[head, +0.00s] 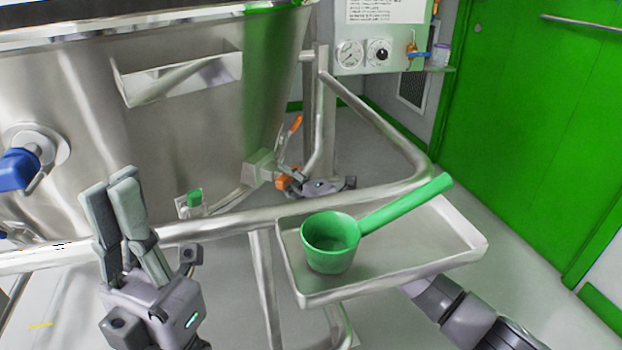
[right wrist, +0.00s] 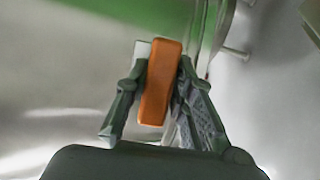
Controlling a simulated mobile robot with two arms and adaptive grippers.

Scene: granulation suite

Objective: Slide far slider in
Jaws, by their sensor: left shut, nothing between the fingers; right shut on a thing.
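In the head view, an orange piece (head: 284,182) sits low on the steel vessel's fitting, behind the front rail. My right gripper (head: 288,172) is there, partly hidden by the rail and the tray. In the right wrist view, an orange handle (right wrist: 160,88) stands between the two fingers of my right gripper (right wrist: 162,75), which is shut on it. I cannot tell from these views how far the slider is in. My left gripper (head: 122,180) is shut and empty, fingers up, at the left in front of the vessel.
A steel tray (head: 440,262) holding a green scoop (head: 330,240) stands in front of my right arm. A tubular steel rail (head: 215,228) crosses ahead. The vessel (head: 190,130) has a blue-handled valve (head: 20,170) at left and a green knob (head: 195,198) lies near the rail.

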